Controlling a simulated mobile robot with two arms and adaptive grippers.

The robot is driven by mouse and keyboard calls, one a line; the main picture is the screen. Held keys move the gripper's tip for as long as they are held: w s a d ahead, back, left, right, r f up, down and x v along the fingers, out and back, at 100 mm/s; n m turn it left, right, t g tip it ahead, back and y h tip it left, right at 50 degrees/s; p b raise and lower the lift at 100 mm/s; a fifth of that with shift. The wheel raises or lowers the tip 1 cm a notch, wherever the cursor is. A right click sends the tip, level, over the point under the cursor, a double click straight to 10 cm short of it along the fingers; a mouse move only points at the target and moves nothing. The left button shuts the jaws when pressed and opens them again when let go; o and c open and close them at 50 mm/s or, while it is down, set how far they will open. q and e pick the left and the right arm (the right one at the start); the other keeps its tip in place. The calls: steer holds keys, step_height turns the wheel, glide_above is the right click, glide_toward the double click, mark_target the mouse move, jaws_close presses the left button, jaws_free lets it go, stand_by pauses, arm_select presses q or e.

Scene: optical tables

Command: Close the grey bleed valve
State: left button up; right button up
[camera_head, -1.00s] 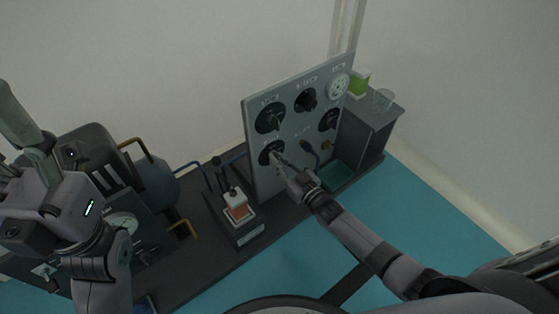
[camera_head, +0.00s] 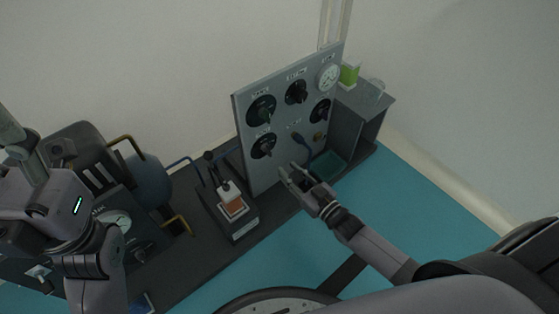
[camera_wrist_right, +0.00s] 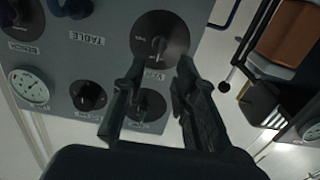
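The grey panel (camera_head: 285,165) carries several knobs and dials. A round black dial with a small greyish handle (camera_head: 262,145) sits at its lower left; it also shows close up in the right wrist view (camera_wrist_right: 158,36). Its label is partly hidden and too small to read surely, so I cannot tell which is the bleed valve. My right gripper (camera_head: 289,169) is open and empty, just below and right of this dial, apart from it. In the right wrist view my right gripper (camera_wrist_right: 162,80) has its fingers spread, in front of the label. My left arm is at the left; its fingers do not show.
A blue lever (camera_head: 300,141), a black knob (camera_head: 297,92), another dial (camera_head: 261,110), a right-hand knob (camera_head: 320,110) and a white gauge (camera_head: 328,77) share the panel. A block with an orange-and-white top (camera_head: 233,207) stands left. A green tray (camera_head: 327,167) lies right.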

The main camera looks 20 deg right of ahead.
steer(key=shift+v, duration=1.55)
